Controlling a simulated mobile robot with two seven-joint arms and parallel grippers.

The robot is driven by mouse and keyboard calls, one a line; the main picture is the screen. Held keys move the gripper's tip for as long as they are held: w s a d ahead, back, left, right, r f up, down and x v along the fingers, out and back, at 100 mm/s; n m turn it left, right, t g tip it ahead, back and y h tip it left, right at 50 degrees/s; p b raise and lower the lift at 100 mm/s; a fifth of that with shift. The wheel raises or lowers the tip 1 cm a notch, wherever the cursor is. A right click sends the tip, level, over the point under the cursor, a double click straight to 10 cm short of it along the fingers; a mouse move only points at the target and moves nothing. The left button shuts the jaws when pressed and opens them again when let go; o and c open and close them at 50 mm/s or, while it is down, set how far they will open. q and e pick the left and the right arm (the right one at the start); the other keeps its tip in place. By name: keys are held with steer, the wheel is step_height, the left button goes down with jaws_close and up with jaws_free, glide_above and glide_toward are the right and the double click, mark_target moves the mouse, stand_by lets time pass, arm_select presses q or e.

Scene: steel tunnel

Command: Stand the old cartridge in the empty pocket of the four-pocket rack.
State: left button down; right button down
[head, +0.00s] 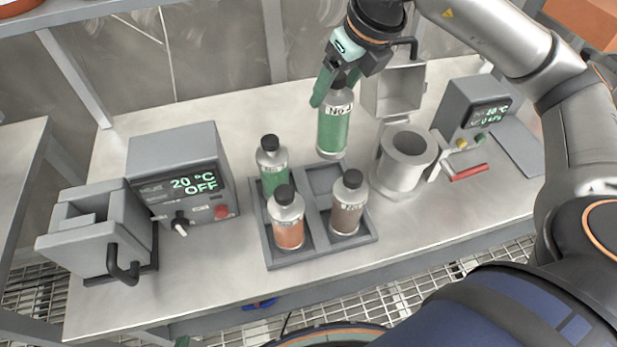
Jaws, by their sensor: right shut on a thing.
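My right gripper (340,80) is shut on the top of a cartridge (334,128) with a green band and a white number label. It holds the cartridge upright, its lower end near the back right of the rack. The grey four-pocket rack (293,257) stands on the bench. Its back right pocket (321,180) is empty. A green-banded bottle (272,170) stands in the back left pocket, an orange-banded bottle (288,222) in the front left and a brown-banded bottle (347,207) in the front right. These three have black caps. My left gripper is not in view.
Right of the rack stands an open metal cylinder housing (405,160) with a raised lid (402,92), close to the held cartridge. A heater box reading 20 °C OFF (180,165) stands at left.

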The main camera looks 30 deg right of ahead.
mark_target(332, 131)
steer(key=f, duration=1)
steer(key=shift+a+f, duration=0.15)
steer(key=shift+a, duration=0.05)
steer(key=shift+b, duration=0.3)
steer(key=shift+f, duration=0.25)
jaws_free()
steer(key=shift+r, duration=0.1)
steer(key=shift+s+r, duration=0.15)
steer(key=shift+r, duration=0.35)
steer(key=p+v, duration=0.1)
steer(key=v, duration=1)
steer(key=shift+r, duration=0.15)
